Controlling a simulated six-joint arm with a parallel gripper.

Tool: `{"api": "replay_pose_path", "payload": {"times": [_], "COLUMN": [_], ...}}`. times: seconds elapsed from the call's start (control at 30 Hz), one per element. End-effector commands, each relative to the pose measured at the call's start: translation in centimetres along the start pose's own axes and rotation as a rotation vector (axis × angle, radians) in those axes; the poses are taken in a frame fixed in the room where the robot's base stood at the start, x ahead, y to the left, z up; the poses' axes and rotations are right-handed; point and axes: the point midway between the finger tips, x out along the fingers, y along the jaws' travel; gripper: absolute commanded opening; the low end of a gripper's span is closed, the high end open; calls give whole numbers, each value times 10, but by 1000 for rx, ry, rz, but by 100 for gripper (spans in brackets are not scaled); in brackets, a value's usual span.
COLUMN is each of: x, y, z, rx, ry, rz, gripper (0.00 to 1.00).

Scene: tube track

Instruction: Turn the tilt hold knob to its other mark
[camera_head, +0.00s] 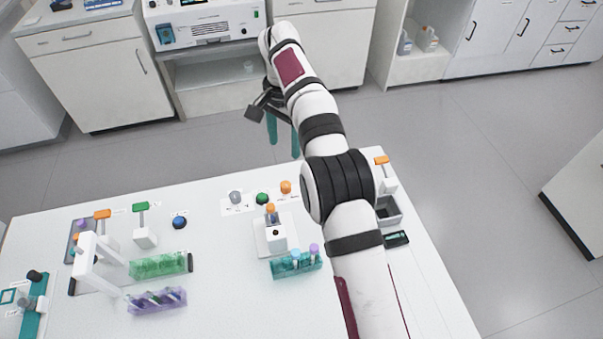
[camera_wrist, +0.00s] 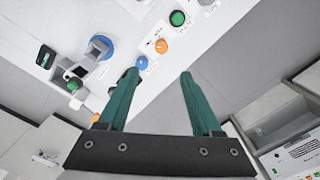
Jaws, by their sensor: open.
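I cannot tell which knob is the tilt hold knob, as the labels are too small to read. A row of round knobs stands along the table's far edge: a grey knob (camera_head: 235,197), a green knob (camera_head: 262,198) and an orange knob (camera_head: 286,187). The wrist view shows the green knob (camera_wrist: 177,18), the orange knob (camera_wrist: 161,46) and a blue knob (camera_wrist: 142,62) near the left fingertip. Another blue knob (camera_head: 180,222) stands farther left. My gripper (camera_head: 283,143) is open and empty beyond the far edge, apart from the knobs; its teal fingers (camera_wrist: 160,76) point towards the table edge.
A teal rack (camera_head: 297,265) with tubes, a green rack (camera_head: 160,265) and a purple rack (camera_head: 157,301) stand on the table (camera_head: 225,305). Upright T-handles, one green (camera_head: 141,206), one orange (camera_head: 103,214), rise at left. A grey open box (camera_head: 391,218) lies right of my arm.

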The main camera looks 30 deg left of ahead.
Motion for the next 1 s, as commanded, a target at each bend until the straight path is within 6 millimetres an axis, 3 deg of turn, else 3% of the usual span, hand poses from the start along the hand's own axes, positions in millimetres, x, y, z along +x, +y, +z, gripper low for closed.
{"api": "replay_pose_path", "payload": {"times": [0.13, 0.4, 0.6, 0.73, 1.0], "x": [21, 102, 142, 152, 155], "y": [-3, -2, -3, -3, -3], "z": [2, 1, 0, 0, 0], "rx": [-22, -18, -17, -16, -16], "ry": [18, 15, 17, 16, 17], "rz": [9, 8, 5, 4, 3], "gripper": [66, 66, 66, 66, 66]}}
